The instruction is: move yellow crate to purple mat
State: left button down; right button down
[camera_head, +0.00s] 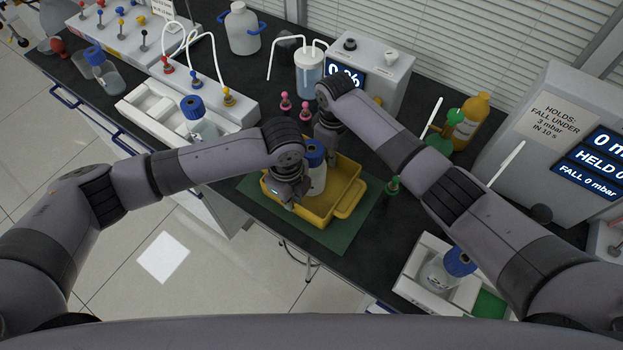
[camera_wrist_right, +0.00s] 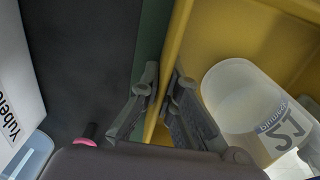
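The yellow crate (camera_head: 318,209) stands on a green mat (camera_head: 349,228) on the black bench. A bottle (camera_head: 319,180) with a blue cap stands in it. My left gripper (camera_head: 289,200) is at the crate's near left wall, pointing down; its fingers are too hidden to tell open or shut. My right gripper (camera_head: 326,149) is at the crate's far wall, partly behind the bottle. In the right wrist view my right gripper (camera_wrist_right: 163,80) has its fingers close on both sides of the crate's wall (camera_wrist_right: 176,35), with the bottle (camera_wrist_right: 243,100) beside them. No purple mat shows.
A white tray (camera_head: 410,278) with a blue-capped bottle stands at right. Pink-topped pegs (camera_head: 285,101) stand behind the crate, a green one (camera_head: 392,187) to its right. A pump box (camera_head: 379,75) and a valve panel (camera_head: 225,95) are behind. The bench edge is near.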

pick_arm(q)
jog(key=shift+w+r, duration=0.1)
jog(key=shift+r, duration=0.1)
pick_arm(e)
jog(key=shift+w+r, duration=0.15)
jog(key=shift+r, duration=0.05)
